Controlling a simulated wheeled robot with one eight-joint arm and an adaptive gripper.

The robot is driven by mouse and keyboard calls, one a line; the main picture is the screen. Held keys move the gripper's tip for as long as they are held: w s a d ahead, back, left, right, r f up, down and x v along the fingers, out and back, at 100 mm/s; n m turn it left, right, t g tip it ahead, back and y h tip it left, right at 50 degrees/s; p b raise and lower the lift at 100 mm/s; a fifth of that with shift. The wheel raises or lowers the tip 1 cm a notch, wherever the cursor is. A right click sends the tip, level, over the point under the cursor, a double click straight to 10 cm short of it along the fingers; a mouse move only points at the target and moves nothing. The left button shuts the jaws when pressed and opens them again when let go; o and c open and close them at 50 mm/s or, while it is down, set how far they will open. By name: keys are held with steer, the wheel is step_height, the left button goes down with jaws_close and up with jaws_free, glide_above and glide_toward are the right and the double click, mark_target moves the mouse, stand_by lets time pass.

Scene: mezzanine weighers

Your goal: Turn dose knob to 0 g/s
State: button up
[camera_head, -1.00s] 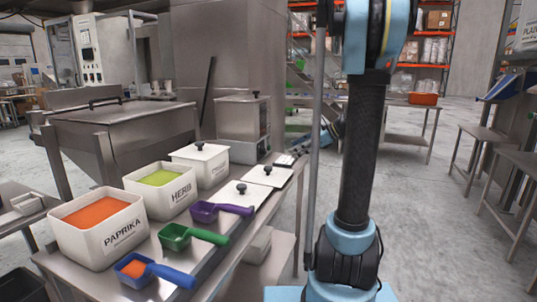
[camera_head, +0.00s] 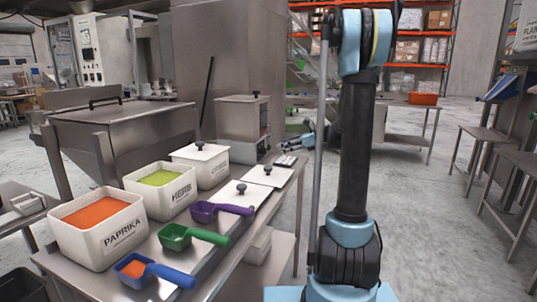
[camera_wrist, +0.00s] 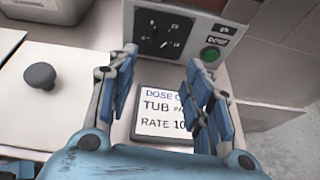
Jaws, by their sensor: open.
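In the wrist view a black dose dial (camera_wrist: 161,34) with white marks and figures sits on a grey panel. Its white pointer is small and blurred, so I cannot tell the exact setting. My gripper (camera_wrist: 162,59) is open, its fingers apart in front of the panel, on either side of the dial's lower part in the picture. Nothing is between the fingers, and I see no contact with the dial. A green button (camera_wrist: 209,54) is right of the dial. A card (camera_wrist: 163,113) reading "DOSE", "TUB" and "RATE 10", partly covered by the right finger, lies below.
In the head view a metal feeder (camera_head: 243,118) stands at the bench's far end. White tubs of paprika (camera_head: 98,230) and herb (camera_head: 159,193) stand nearer, with several coloured scoops. A lid with a dark knob (camera_wrist: 40,76) lies left of my gripper. Open floor is right.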

mark_target(266, 152)
steer(key=x, duration=0.9)
steer(key=shift+a+f, duration=0.1)
steer(key=shift+c, duration=0.5)
steer(key=c, duration=0.9)
